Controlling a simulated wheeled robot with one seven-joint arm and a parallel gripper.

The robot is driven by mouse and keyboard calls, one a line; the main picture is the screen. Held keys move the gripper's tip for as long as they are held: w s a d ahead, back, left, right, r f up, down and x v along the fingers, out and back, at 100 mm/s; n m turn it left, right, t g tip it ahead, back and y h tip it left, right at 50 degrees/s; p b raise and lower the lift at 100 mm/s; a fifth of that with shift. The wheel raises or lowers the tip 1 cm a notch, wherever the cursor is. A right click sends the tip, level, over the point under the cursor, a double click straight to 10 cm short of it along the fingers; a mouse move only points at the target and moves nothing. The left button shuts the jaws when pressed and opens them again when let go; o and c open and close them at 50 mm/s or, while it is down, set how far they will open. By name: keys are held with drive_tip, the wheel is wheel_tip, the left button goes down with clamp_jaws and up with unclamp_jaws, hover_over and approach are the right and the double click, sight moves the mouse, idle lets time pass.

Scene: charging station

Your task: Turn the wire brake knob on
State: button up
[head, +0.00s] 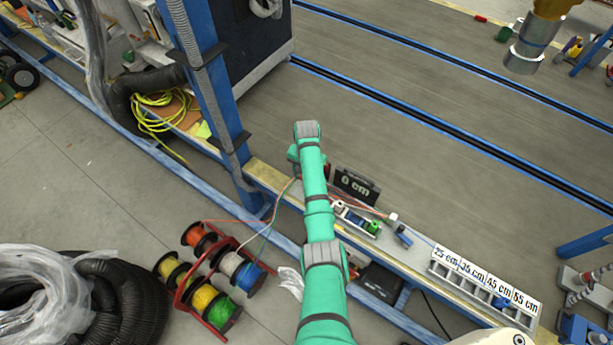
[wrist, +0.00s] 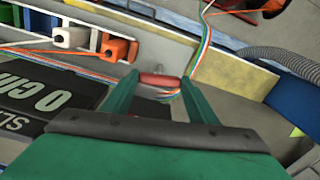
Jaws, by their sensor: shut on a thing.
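A red knob (wrist: 159,81), short and rounded, sits between my fingertips in the wrist view; I take it to be the wire brake knob. My gripper (wrist: 158,84) has its two green fingers on either side of it, shut on it. The colored wires (wrist: 199,52) run just beyond and to the right of the knob. In the head view my green arm reaches over the bench (head: 266,176), and the arm hides the fingertips and most of the knob's surroundings.
The black "0 cm" display (head: 356,184) stands right of my arm; it also shows in the wrist view (wrist: 45,95). A length rack (head: 484,284) lies farther right. A blue post (head: 217,100) rises to the left. Wire spools (head: 207,277) stand on the floor.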

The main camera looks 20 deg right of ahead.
drive_tip(key=shift+d+m, duration=0.15)
drive_tip(key=shift+m, duration=0.85)
drive_tip(key=shift+d, duration=0.1)
drive_tip(key=o, duration=1)
drive_tip(key=shift+o, duration=0.2)
drive_tip(key=shift+r, duration=0.1)
drive_tip(key=shift+r, duration=0.2)
wheel_tip(320, 180, up, 10)
drive_tip(key=shift+r, duration=0.15)
